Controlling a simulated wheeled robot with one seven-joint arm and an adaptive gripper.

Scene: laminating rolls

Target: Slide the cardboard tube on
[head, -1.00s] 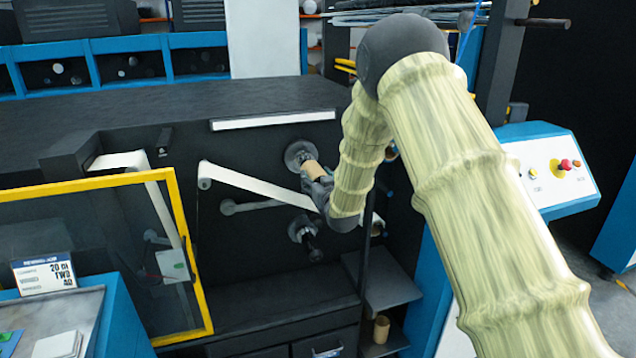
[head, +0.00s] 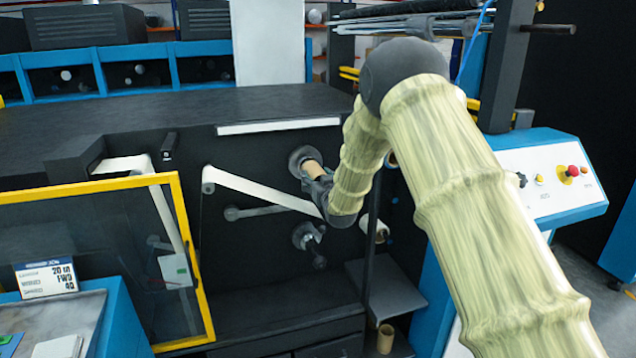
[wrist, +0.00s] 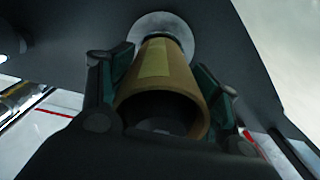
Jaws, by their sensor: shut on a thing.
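The cardboard tube (wrist: 165,75) is brown with a paler yellow patch, and its open near end faces the wrist camera. My gripper (wrist: 165,95) is shut on it, one dark finger on each side. In the head view the tube (head: 312,169) shows just beyond my gripper (head: 318,184), level with the upper round hub (head: 299,154) on the dark machine face. In the wrist view the tube's far end meets a pale round flange (wrist: 167,24). How far the tube sits over the shaft is hidden.
A second hub (head: 303,236) projects below my gripper. A white web (head: 262,190) runs across the machine face to the left. A yellow-framed clear guard (head: 190,250) stands open at the left. Another cardboard tube (head: 385,338) stands on a low shelf. A control panel (head: 560,185) is at the right.

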